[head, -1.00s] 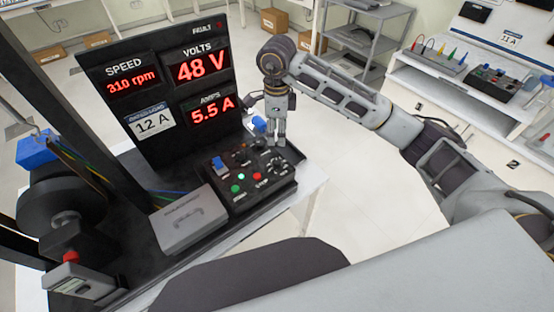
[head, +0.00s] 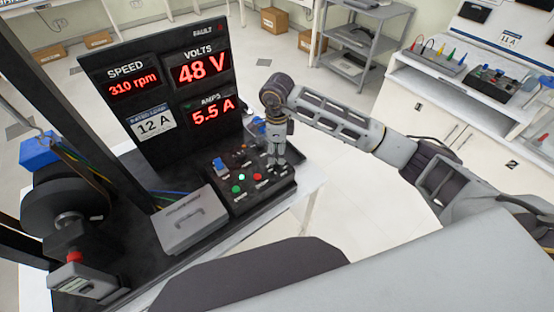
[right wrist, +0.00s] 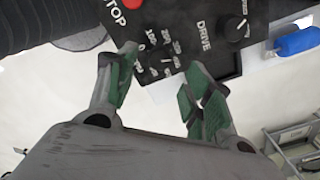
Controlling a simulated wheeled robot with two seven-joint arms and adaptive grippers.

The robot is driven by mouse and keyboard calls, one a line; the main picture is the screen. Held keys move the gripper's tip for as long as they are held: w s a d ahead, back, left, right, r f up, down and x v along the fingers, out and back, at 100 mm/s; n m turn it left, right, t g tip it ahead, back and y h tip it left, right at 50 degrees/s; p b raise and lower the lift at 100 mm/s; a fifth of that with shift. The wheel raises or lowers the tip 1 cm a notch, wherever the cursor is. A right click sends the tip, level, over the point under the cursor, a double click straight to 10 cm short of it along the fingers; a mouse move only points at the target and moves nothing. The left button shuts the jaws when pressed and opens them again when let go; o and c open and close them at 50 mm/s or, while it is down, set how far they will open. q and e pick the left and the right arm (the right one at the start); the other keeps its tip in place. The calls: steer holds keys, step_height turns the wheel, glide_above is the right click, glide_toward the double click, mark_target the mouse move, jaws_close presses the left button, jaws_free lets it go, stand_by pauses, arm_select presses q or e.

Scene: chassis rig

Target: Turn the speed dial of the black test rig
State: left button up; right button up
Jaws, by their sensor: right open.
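The black test rig (head: 152,150) stands on a white table at the left, with a sloped control panel (head: 236,207) at its front right. Its display reads SPEED 310 rpm (head: 134,84), 48 V and 5.5 A. My right gripper (head: 276,161) is over the panel's far right part, largely covering the dial there. In the right wrist view the small black speed dial (right wrist: 160,64), ringed by white numbers, lies between and just beyond the fingertips. My right gripper (right wrist: 162,70) is open, its green-padded fingers on either side of the dial; contact is not visible. My left gripper is not in view.
A DRIVE knob (right wrist: 236,28) and a red STOP button (right wrist: 132,3) are near the dial. A blue handle (right wrist: 298,41) lies beyond the panel edge. A grey box (head: 186,217) sits left of the panel. Floor right of the table is clear.

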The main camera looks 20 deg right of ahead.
steer(key=shift+f+p, duration=0.3)
steer(key=shift+f, duration=2.45)
steer(key=c, duration=1.1)
steer(key=shift+o, duration=0.2)
steer(key=shift+n+b, duration=0.4)
steer(key=shift+b, duration=0.35)
steer(key=o, duration=1.1)
steer(key=shift+c, duration=0.2)
